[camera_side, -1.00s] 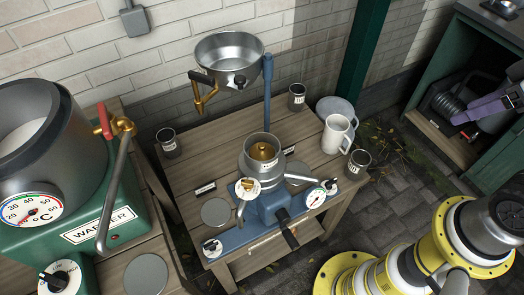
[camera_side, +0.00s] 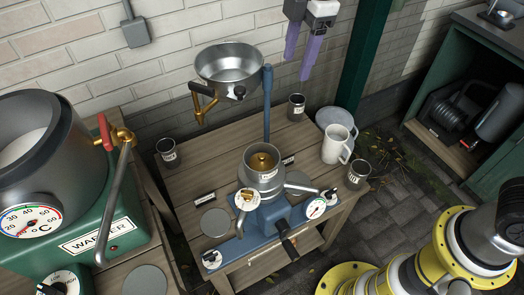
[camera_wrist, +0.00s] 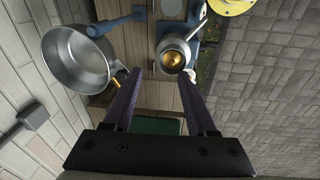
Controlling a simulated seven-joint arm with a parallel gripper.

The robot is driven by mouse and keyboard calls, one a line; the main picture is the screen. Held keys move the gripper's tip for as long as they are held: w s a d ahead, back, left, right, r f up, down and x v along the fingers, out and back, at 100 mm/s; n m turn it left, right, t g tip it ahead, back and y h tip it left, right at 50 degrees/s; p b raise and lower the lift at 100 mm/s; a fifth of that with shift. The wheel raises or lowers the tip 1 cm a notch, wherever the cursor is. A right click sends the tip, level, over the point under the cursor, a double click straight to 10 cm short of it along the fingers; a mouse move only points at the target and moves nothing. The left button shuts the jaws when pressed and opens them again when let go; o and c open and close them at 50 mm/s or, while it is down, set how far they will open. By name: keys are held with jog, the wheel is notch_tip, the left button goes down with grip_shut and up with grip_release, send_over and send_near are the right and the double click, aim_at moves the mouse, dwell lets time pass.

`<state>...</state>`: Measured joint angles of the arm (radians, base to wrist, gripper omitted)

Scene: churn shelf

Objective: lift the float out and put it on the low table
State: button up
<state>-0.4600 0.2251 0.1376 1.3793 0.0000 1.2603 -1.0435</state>
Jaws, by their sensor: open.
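The float appears to be the brass-coloured domed piece (camera_side: 262,161) inside the grey metal cup (camera_side: 264,181) on top of the blue separator (camera_side: 275,213). It also shows in the wrist view (camera_wrist: 172,58). The separator stands on a wooden slatted table (camera_side: 188,182); I cannot tell whether this is the low table. My gripper (camera_side: 298,70) has long purple fingers pointing down, behind and above the table's back edge. It is open and empty, apart from the float. In the wrist view the cup lies just beyond the right fingertip.
A large steel bowl (camera_side: 231,67) on a blue post (camera_side: 267,103) stands left of my gripper. Black labelled cups, including one at the back (camera_side: 296,106), and a white mug (camera_side: 337,144) stand around the separator. A green warmer (camera_side: 125,220) is at left, a green cabinet (camera_side: 455,75) at right.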

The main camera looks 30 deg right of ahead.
jog(key=a+f+n+g, duration=0.1)
jog(key=a+f+n, duration=0.1)
jog(key=a+f, duration=0.55)
send_over(261, 155)
jog(key=shift+h, duration=0.4)
jog(key=f, duration=0.8)
jog(key=shift+d+f, duration=0.25)
jog(key=shift+f, duration=0.1)
jog(key=shift+a+f, duration=0.15)
jog(key=shift+f, duration=1.25)
jog(key=shift+a+f, duration=0.15)
jog(key=shift+f, duration=1.2)
grip_shut()
